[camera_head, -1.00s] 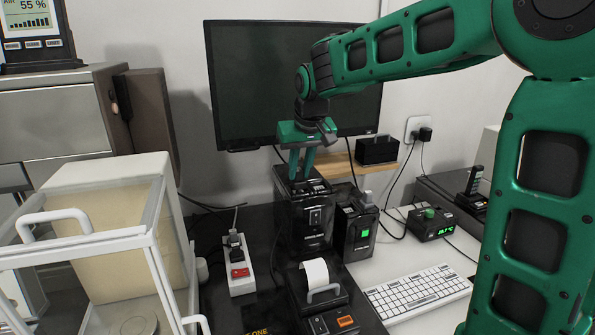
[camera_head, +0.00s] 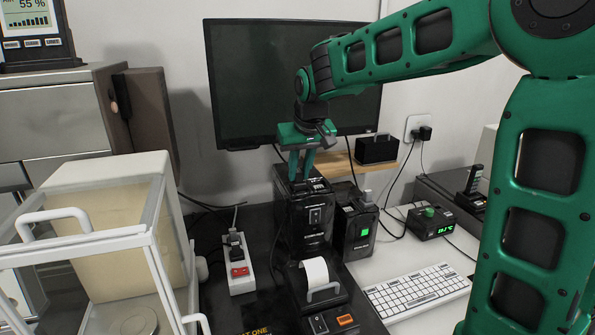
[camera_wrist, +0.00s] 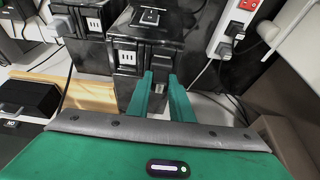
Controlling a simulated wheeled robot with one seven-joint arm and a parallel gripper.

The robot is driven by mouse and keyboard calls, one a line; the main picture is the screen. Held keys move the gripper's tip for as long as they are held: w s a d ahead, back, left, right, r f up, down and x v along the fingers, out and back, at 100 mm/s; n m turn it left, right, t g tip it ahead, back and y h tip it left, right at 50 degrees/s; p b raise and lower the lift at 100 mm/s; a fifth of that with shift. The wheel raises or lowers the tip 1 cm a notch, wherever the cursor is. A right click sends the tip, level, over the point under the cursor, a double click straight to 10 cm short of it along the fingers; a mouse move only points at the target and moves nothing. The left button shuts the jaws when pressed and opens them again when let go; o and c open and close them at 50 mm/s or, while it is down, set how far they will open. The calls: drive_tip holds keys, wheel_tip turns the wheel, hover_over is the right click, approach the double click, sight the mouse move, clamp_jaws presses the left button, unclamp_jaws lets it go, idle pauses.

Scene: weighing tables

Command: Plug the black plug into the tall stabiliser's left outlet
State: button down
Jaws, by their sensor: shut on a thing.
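The tall stabiliser (camera_head: 303,222) is a black upright box on the dark table, below the monitor. My gripper (camera_head: 300,178) points down over the left part of its top. In the wrist view my gripper (camera_wrist: 164,78) has its green fingers at the stabiliser's top panel (camera_wrist: 142,78), close together and shut on the black plug. The plug is mostly hidden between the fingertips, and I cannot tell whether its pins are in the outlet. A pale slotted outlet (camera_wrist: 127,58) shows uncovered beside the fingers in the wrist view.
A shorter black stabiliser (camera_head: 356,228) with a green light stands just right. A white power strip (camera_head: 240,265) lies left, and a printer (camera_head: 325,300) stands in front. The monitor (camera_head: 270,80) is close behind. A glass-sided balance (camera_head: 110,235) fills the left.

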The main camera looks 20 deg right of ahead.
drive_tip(key=shift+f, duration=0.35)
drive_tip(key=c, duration=0.9)
unclamp_jaws()
drive_tip(key=shift+c, duration=0.2)
drive_tip(key=v, duration=0.7)
drive_tip(key=shift+r, duration=0.2)
idle(0.4)
drive_tip(key=shift+s, duration=0.15)
drive_tip(key=s+d+f+m+g, duration=0.1)
drive_tip(key=s+d+f+m, duration=0.15)
drive_tip(key=s+d, duration=0.6)
drive_tip(key=s+d+f+m+g, duration=0.1)
drive_tip(key=s+d+f, duration=0.2)
drive_tip(key=s, duration=0.6)
drive_tip(key=s+d+f+m+g, duration=0.1)
drive_tip(key=s+d+f, duration=0.2)
drive_tip(key=s, duration=0.6)
drive_tip(key=s+d+f+m+g, duration=0.1)
drive_tip(key=s+d+f+m, duration=0.1)
drive_tip(key=s+f, duration=0.5)
drive_tip(key=shift+s+d, duration=0.4)
drive_tip(key=shift+s, duration=0.65)
